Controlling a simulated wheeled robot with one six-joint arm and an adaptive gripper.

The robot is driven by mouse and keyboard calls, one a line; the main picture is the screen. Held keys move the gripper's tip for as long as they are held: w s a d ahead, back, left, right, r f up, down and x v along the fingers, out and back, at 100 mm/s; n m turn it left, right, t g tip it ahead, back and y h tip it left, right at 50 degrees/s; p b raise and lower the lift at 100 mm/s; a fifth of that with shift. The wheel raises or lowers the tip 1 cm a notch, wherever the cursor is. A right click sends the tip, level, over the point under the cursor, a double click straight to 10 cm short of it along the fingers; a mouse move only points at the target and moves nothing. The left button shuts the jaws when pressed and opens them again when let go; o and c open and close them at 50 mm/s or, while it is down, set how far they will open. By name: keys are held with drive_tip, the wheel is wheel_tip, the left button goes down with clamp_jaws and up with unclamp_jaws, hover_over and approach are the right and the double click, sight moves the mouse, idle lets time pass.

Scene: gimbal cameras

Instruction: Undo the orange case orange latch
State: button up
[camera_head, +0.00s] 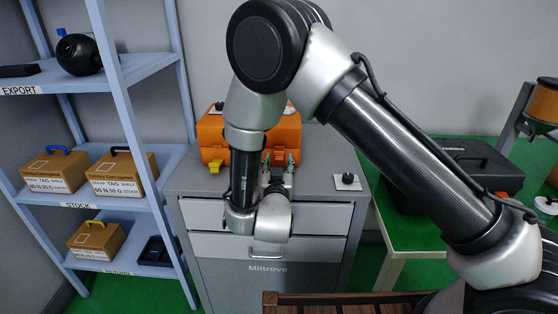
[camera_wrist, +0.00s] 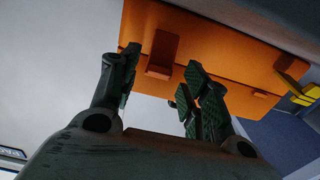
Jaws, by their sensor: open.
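The orange case (camera_head: 213,128) sits on top of the grey drawer cabinet, partly hidden behind my arm in the head view. Its front also fills the upper part of the wrist view (camera_wrist: 215,45). The orange latch (camera_wrist: 163,54) stands out from the case front in the wrist view; I cannot make it out in the head view. A yellow latch (camera_wrist: 298,92) is at the right edge of the wrist view and also shows in the head view (camera_head: 215,164). My gripper (camera_wrist: 163,68) is open, its fingers on either side of the orange latch; contact cannot be told.
The grey cabinet (camera_head: 320,179) carries a small plate with a black knob (camera_head: 347,180) to the right. A blue shelf unit (camera_head: 150,70) with cardboard boxes stands at left. A black case (camera_head: 470,160) lies on the green-topped table at right. A wooden rail (camera_head: 330,298) is in front.

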sight(279, 160)
drive_tip(key=shift+w, duration=1.5)
drive_tip(key=c, duration=0.9)
drive_tip(key=shift+s+f+t, duration=0.1)
drive_tip(key=shift+f+t, duration=0.2)
drive_tip(key=shift+t, duration=0.1)
drive_tip(key=shift+s+t, duration=0.1)
drive_tip(key=shift+t, duration=0.3)
drive_tip(key=o, duration=0.9)
